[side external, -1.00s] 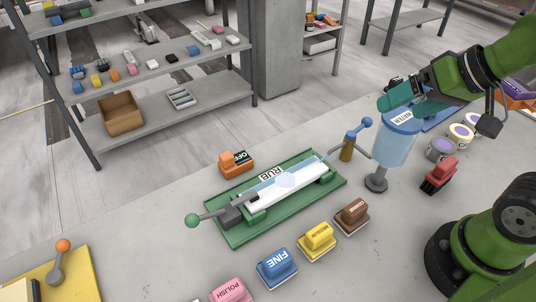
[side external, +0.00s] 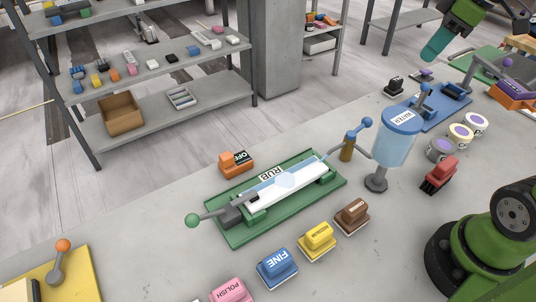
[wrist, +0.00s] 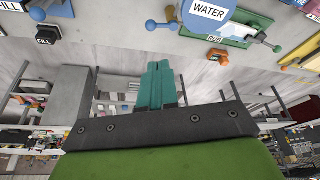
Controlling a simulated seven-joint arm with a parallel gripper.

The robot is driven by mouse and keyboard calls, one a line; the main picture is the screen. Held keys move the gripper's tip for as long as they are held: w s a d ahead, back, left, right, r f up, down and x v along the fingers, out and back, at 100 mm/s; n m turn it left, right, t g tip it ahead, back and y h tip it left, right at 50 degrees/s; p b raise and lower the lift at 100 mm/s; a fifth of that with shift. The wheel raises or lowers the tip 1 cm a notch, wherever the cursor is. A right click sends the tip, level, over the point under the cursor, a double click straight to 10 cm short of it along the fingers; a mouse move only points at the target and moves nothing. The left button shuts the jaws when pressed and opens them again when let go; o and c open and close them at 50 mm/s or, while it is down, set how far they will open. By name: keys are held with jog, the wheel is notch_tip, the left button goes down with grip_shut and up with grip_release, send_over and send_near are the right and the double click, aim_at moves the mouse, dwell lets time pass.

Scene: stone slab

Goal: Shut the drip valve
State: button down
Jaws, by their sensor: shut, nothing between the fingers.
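The drip valve (side external: 347,151) has a brass body and a lever with a blue ball (side external: 367,122) pointing up and to the right. It sits beside the clear blue water tank (side external: 393,150), with a thin spout towards the green RUB station (side external: 228,236). A white bar with a pale blue wet-looking patch (side external: 287,180) lies on that station. My gripper (side external: 433,50) is raised at the upper right, beyond the tank and apart from the valve. Its teal fingers are together and empty in the wrist view (wrist: 160,85). The WATER label (wrist: 208,11) shows at that view's top.
An orange OFF block (side external: 235,163) stands behind the station. Blue FINE (side external: 277,268), yellow (side external: 318,240) and brown (side external: 352,217) blocks line the front. A red brush-like block (side external: 440,174) and several round tubs (side external: 461,134) stand right of the tank.

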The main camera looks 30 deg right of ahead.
aim_at(360, 127)
jog(key=d+f+n+g, duration=0.1)
jog(key=d+n, duration=0.2)
jog(key=d, duration=0.2)
notch_tip(360, 127, down, 9)
jog(key=shift+w, duration=0.3)
jog(key=shift+a, duration=0.1)
jog(key=w+a+f, duration=0.4)
jog(key=w+f, duration=0.1)
jog(key=f, duration=0.5)
jog(key=shift+w+a, duration=0.2)
